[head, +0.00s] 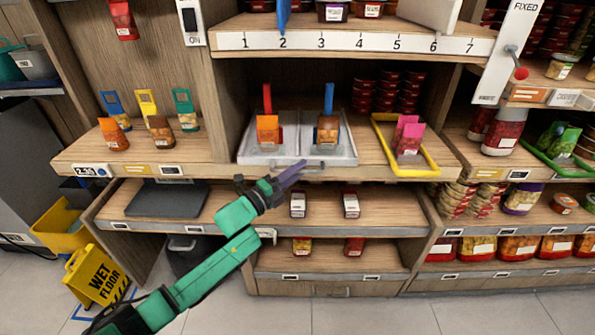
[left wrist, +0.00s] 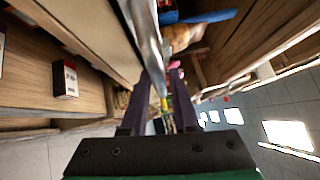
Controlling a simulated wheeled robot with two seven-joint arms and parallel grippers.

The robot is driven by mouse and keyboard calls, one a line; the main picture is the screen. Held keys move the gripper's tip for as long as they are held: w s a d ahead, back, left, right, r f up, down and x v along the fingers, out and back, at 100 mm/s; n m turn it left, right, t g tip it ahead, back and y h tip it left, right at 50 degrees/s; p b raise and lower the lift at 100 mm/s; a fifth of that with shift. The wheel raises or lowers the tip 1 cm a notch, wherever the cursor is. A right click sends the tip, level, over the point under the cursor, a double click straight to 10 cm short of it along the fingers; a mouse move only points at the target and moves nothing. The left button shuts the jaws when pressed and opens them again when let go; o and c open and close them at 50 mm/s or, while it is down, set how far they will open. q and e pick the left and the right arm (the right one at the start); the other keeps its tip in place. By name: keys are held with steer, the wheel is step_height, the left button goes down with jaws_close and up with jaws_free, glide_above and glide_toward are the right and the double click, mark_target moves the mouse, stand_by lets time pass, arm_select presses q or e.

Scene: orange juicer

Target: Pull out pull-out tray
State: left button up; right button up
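The pull-out tray (head: 262,158) is a light grey, shallow tray with a front handle. It sits on the middle shelf of the centre unit and bears an orange-labelled item (head: 268,130) and a brown-and-blue one (head: 327,131). My left gripper (head: 296,170) is at the tray's front edge, just below the handle. In the left wrist view its two dark fingers (left wrist: 160,84) stand apart, with a gap between them. The tray's grey edge (left wrist: 150,45) runs down toward the fingertips; I cannot tell whether they touch it. My right gripper is not in view.
A yellow tray (head: 429,160) with a pink pack stands to the right on the same shelf. Small boxes (head: 298,204) stand on the shelf below. A yellow wet-floor sign (head: 97,277) is on the floor at left. The floor in front is mostly clear.

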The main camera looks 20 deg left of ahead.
arm_select(q)
jaws_close()
stand_by(1.2)
